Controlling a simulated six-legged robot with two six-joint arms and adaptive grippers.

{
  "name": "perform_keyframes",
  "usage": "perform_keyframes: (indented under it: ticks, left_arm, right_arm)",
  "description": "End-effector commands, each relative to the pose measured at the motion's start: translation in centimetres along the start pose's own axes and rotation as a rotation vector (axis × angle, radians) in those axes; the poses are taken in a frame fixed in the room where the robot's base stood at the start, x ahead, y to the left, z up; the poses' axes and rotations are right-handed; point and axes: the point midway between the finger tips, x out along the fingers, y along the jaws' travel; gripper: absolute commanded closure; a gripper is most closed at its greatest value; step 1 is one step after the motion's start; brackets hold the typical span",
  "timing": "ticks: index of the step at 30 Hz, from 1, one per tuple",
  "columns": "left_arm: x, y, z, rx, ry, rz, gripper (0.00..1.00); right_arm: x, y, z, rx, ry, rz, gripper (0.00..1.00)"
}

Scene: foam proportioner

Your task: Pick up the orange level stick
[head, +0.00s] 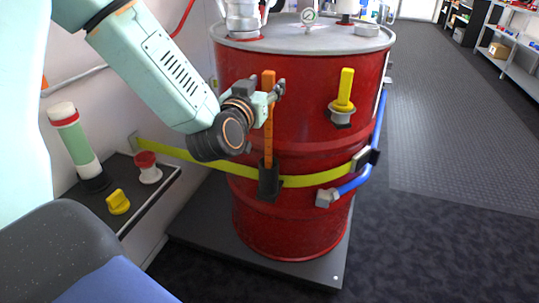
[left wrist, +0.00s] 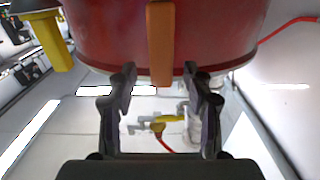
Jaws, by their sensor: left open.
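The orange level stick (head: 268,130) stands upright in a black holder (head: 269,180) on the front of the red drum (head: 305,215). My left gripper (head: 272,90) is at the upper part of the stick, with its jaws open. In the left wrist view the stick (left wrist: 160,45) lies centred between the two fingers (left wrist: 158,85), just beyond their tips, and no finger is seen closed on it. My right gripper is in neither view.
A yellow strap (head: 315,180) circles the drum. A yellow-handled part (head: 345,90) and a blue hose (head: 378,130) are on its right side. A small shelf (head: 150,195) at left holds a green-and-white cylinder (head: 77,145), a red-and-white part (head: 148,168) and a yellow knob (head: 118,202). Floor at right is clear.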

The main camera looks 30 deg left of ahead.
Motion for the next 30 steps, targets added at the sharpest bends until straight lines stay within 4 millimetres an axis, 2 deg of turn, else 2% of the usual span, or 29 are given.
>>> perform_keyframes:
  ticks: [1, 6, 15, 30]
  left_arm:
    - [0.9, -0.1, 0.1, 0.001, 0.005, -0.001, 0.49]
    - [2.7, -0.1, 0.1, 0.001, 0.001, 0.001, 0.49]
    - [3.1, 0.0, 0.0, 0.0, -0.002, 0.004, 0.5]
    - [3.1, 0.0, 0.0, -0.001, -0.001, 0.003, 0.92]
  right_arm:
    - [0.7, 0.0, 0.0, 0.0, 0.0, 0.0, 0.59]
    - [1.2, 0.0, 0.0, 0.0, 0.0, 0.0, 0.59]
    - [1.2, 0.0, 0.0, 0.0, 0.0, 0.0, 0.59]
    - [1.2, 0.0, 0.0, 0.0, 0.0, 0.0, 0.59]
